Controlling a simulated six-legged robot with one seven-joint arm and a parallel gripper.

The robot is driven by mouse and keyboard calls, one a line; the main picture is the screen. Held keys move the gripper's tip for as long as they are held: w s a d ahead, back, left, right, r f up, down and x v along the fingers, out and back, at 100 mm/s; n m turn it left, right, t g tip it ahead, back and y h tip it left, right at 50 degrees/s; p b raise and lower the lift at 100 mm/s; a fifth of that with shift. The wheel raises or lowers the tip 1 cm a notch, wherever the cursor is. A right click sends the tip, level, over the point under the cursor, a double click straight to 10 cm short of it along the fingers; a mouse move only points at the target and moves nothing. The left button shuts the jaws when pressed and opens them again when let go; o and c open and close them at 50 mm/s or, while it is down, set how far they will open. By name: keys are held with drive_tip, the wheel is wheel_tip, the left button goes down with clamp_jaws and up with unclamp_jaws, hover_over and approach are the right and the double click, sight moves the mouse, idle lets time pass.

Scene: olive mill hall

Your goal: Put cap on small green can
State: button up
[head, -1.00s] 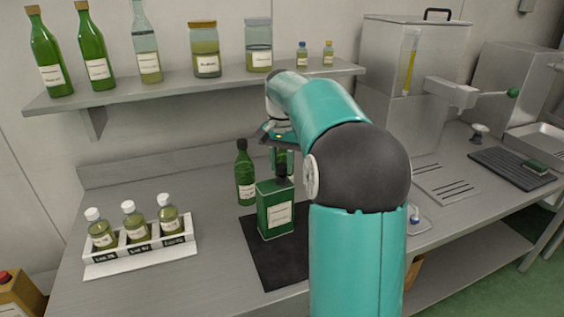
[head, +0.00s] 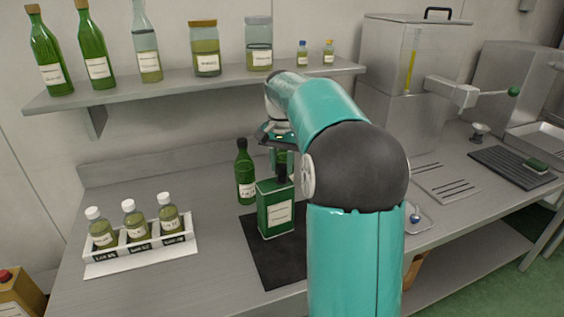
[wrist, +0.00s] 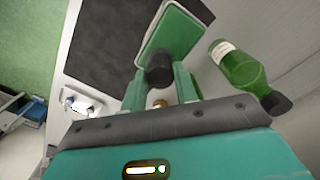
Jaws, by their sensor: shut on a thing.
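The small green can (head: 276,211) stands upright on the dark mat, its pale label facing me. In the wrist view the can (wrist: 178,28) lies just past my fingertips. My gripper (head: 282,166) is above the can and shut on the black cap (head: 282,174). In the wrist view the black cap (wrist: 159,72) sits between my two green fingers (wrist: 160,80), at the can's near end. The cap is at or just above the can top; I cannot tell whether it is seated. My arm hides part of the mat.
A dark green bottle (head: 245,172) stands close behind-left of the can; it also shows in the wrist view (wrist: 236,66). A white rack (head: 141,243) of white-capped bottles is at left. A shelf (head: 180,88) runs above. The dark mat (head: 275,262) is clear in front.

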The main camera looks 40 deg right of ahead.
drive_tip(key=shift+f, duration=0.95)
idle(2.0)
drive_tip(key=o, duration=0.9)
drive_tip(key=shift+c, duration=1.1)
